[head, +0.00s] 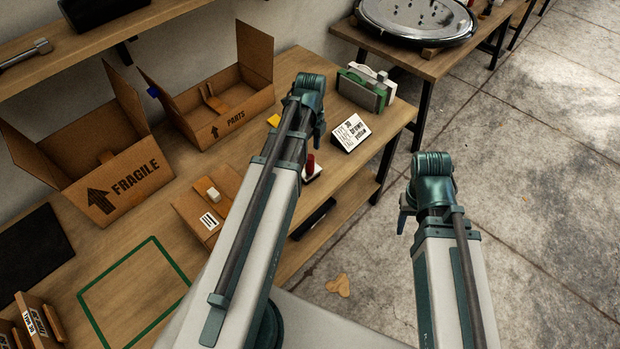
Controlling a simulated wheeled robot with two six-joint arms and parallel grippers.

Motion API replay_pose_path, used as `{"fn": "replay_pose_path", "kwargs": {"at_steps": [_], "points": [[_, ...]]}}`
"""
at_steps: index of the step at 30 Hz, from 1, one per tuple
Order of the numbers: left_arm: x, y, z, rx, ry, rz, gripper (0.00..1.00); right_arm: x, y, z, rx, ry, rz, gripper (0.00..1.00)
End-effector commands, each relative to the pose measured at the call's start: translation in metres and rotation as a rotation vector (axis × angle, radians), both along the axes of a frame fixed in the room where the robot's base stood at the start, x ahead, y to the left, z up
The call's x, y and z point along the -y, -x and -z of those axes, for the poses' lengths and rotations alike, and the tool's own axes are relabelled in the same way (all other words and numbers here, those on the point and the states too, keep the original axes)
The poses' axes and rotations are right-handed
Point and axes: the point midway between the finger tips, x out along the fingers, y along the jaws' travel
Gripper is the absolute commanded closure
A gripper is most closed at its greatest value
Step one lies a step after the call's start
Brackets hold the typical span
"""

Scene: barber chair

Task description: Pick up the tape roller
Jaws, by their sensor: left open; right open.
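I cannot tell for sure which thing is the tape roller. A small item with a red upright part and a pale base (310,165) stands near the table's front edge, partly hidden by my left arm. A green and white boxy item (366,88) stands at the table's far right corner. My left gripper (319,130) is open, above the table between these two; its fingers are mostly hidden behind its wrist. My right gripper (404,216) is open beyond the table's right edge, over the floor, also mostly hidden by its wrist. I see nothing held in either one.
A white label card (350,132) stands near the right edge. Open cardboard boxes marked FRAGILE (122,187) and PARTS (228,122) stand at the back left. A flat carton (190,214) lies left of my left arm. A green outlined square (120,290) is bare.

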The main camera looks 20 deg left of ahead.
Motion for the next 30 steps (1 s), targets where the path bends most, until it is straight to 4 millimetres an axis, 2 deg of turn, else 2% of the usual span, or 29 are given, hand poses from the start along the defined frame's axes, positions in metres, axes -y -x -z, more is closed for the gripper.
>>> {"fn": "replay_pose_path", "kwargs": {"at_steps": [10, 21, 30], "points": [[0.000, 0.000, 0.010, 0.000, 0.000, 0.000, 0.31, 0.000, 0.000, 0.010, 0.000, 0.000, 0.000, 0.50], [0.000, 0.001, 0.053, 0.000, 0.000, 0.000, 0.31, 0.000, 0.000, 0.053, 0.000, 0.000, 0.000, 0.50], [0.000, 0.001, 0.055, 0.000, 0.000, 0.000, 0.31, 0.000, 0.000, 0.055, 0.000, 0.000, 0.000, 0.50]]}}
